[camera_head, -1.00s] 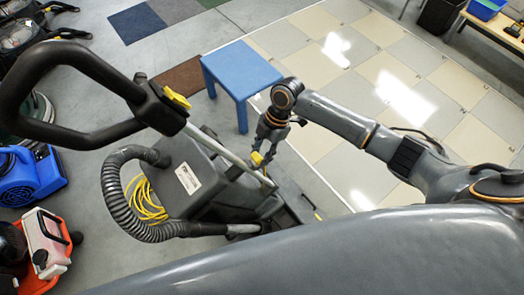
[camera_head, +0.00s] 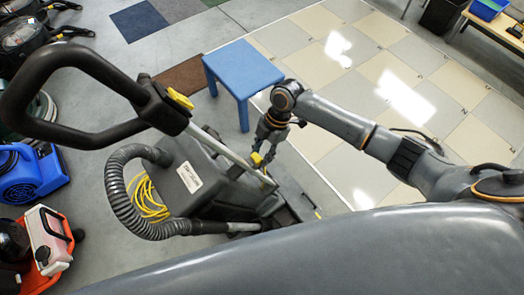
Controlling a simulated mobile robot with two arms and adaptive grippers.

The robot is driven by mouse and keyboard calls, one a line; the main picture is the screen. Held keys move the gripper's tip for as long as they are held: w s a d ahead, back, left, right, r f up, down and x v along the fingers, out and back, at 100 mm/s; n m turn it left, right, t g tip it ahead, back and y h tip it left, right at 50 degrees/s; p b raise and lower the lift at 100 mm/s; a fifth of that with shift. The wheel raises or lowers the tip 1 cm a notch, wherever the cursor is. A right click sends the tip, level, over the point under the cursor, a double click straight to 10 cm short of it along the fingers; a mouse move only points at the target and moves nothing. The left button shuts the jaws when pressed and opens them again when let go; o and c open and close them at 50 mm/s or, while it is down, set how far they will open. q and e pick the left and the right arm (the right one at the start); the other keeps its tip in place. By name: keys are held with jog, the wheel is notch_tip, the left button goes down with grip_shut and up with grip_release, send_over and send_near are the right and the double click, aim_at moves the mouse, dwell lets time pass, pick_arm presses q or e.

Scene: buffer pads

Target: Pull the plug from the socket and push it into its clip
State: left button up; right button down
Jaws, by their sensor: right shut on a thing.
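My right gripper (camera_head: 262,152) reaches down beside the metal handle tube of a grey floor machine (camera_head: 192,185). It is shut on a small yellow plug (camera_head: 256,159), which sits close to the tube. I cannot tell from this view whether the plug is in a clip or free of it. A coiled yellow cord (camera_head: 150,202) hangs at the machine's left side, behind a ribbed grey hose (camera_head: 122,205). The socket cannot be made out. My left gripper is not in view.
The machine's black loop handle (camera_head: 75,52) rises at the left, with a yellow lever (camera_head: 180,98) on it. A blue stool (camera_head: 243,72) stands just behind my right gripper. A blue blower (camera_head: 30,175) and an orange-and-white machine (camera_head: 48,240) stand at the left.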

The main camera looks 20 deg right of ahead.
jog(key=shift+a+f, duration=0.1)
jog(key=shift+a, duration=0.1)
dwell(0.6)
jog(key=c, duration=0.9)
grip_release()
jog(key=shift+o, duration=0.2)
jog(key=v, duration=1.2)
